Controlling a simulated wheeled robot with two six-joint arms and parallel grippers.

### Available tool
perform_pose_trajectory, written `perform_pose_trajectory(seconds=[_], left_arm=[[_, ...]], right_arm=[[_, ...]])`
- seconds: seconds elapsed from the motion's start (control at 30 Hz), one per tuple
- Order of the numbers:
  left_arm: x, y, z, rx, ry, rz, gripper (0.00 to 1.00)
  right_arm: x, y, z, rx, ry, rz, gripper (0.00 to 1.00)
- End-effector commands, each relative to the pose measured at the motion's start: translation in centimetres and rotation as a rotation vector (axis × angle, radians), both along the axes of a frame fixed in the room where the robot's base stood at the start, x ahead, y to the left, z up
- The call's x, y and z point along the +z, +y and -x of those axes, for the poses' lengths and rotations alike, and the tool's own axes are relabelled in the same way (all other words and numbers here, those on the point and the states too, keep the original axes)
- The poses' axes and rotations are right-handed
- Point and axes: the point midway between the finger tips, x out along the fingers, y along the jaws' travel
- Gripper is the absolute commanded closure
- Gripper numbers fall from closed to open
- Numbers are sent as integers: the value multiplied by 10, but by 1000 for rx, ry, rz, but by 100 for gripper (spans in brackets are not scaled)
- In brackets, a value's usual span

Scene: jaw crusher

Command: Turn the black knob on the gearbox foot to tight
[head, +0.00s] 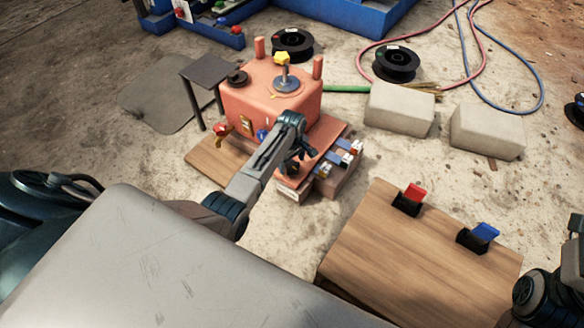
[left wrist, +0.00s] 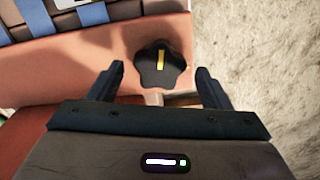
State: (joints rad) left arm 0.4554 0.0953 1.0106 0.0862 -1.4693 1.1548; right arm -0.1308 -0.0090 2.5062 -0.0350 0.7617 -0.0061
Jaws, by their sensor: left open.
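The black knob (left wrist: 159,68) is lobed, with a yellow pointer bar standing nearly upright in the left wrist view. It sits on the salmon-coloured gearbox foot (left wrist: 105,62), near its edge. My left gripper (left wrist: 160,78) is open, with one finger on each side of the knob and a gap to each. I cannot tell how far it is above the knob. In the head view my left gripper (head: 297,160) is over the foot of the orange gearbox (head: 262,103) and hides the knob. Only part of my right arm shows at the lower right; its fingers are not visible.
Blue and white clamped pieces (head: 343,152) line the foot's right side. Grey blocks (head: 400,108) and black reels (head: 396,62) stand behind. Bare ground lies between.

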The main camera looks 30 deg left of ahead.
Motion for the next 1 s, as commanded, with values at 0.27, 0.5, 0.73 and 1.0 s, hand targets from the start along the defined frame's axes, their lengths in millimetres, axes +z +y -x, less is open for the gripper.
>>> perform_pose_trajectory(seconds=[0.27,0.5,0.73,1.0], left_arm=[[-16,0,0,0,0,0,28],[-15,0,0,-1,-1,0,36],[-15,0,0,-1,-1,-1,73],[-13,0,0,-33,0,0,73]], right_arm=[[-5,0,-1,-6,-3,-11,38],[-4,0,-1,-6,-4,-11,38],[-4,0,-1,-6,-5,-11,38],[2,0,0,-4,-6,-11,38]])
